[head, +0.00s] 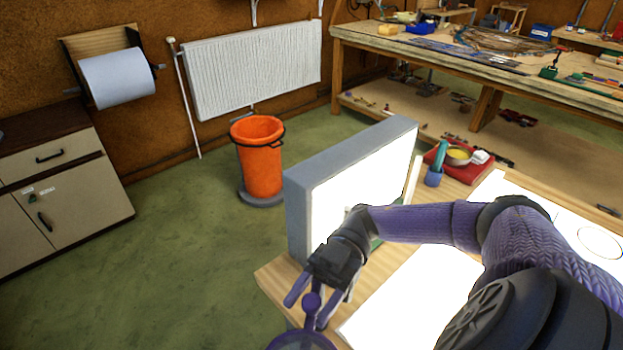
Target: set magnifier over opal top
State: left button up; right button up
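The purple magnifier (302,340) shows at the bottom edge, its round rim partly cut off. Its stem and small knob rise between the fingers of my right gripper (309,303), which appears shut on it. The magnifier hangs past the left edge of the bench, with floor behind it. A bright white glowing surface (405,300), which may be the opal top, lies flat on the wooden bench to the right of the gripper. My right arm covers part of it. My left gripper is out of view.
A grey-framed box with a glowing white face (365,180) stands upright on the bench (272,279), behind my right gripper. Beyond it are a red tray (468,172) with a yellow bowl and a blue-green tool holder (434,177). An orange bin (258,160) stands on the floor.

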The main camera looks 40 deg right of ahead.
jog(key=shift+o, duration=0.8)
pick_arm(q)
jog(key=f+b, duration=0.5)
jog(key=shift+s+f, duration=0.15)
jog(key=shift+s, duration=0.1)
pick_arm(e)
jog(key=v, duration=1)
jog(key=shift+a, duration=0.1)
